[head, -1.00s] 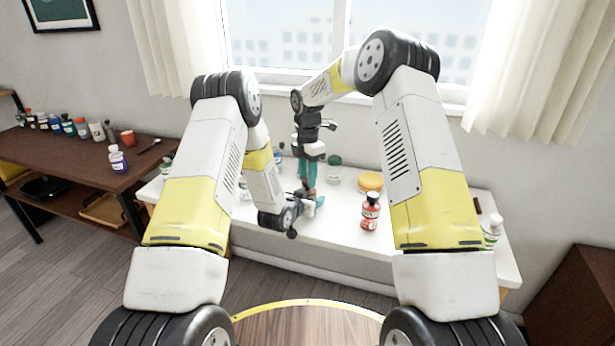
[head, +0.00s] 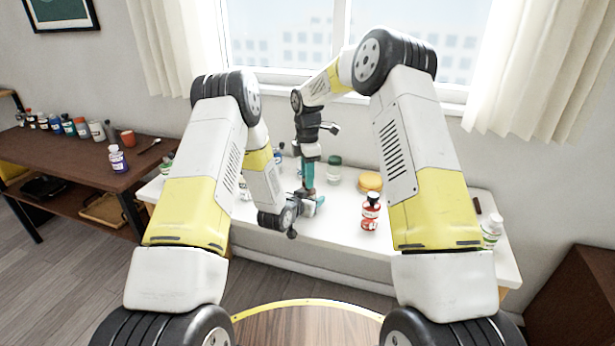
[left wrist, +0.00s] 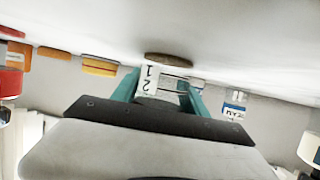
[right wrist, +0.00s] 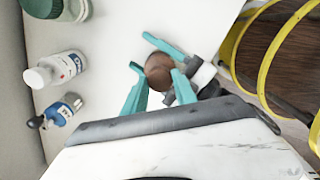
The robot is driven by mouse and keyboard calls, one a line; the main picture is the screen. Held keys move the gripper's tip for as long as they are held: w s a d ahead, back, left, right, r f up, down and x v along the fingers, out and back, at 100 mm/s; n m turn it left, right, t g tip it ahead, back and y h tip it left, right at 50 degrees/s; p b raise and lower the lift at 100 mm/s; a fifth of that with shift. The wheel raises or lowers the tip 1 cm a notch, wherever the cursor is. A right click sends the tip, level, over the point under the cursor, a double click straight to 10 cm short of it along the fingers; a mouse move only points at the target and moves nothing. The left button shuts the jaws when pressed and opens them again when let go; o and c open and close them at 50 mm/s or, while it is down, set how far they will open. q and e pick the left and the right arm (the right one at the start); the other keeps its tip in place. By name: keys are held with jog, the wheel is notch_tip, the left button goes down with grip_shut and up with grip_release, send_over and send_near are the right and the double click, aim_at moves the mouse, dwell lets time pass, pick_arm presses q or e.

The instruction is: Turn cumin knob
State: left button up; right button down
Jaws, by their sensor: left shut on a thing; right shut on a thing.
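The cumin grinder stands upright on the white table, mostly hidden by my grippers in the head view. Its round brown knob (right wrist: 158,70) shows from above in the right wrist view. Its pale label (left wrist: 150,78) and brown base (left wrist: 168,58) show in the left wrist view. My left gripper (head: 314,201) is low beside the table, shut on the grinder's body from the side; its teal fingers flank it in the left wrist view (left wrist: 165,85). My right gripper (head: 307,186) points down from above, shut on the knob.
A red-labelled bottle (head: 370,212), a yellow-orange round item (head: 370,181) and a green-capped jar (head: 334,169) stand to the right on the white table (head: 340,232). White-capped bottles (right wrist: 58,68) stand near the grinder. A brown side table (head: 90,160) holds several jars.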

jog(key=c, duration=1)
grip_release()
jog(key=shift+o, duration=0.2)
notch_tip(320, 180, up, 12)
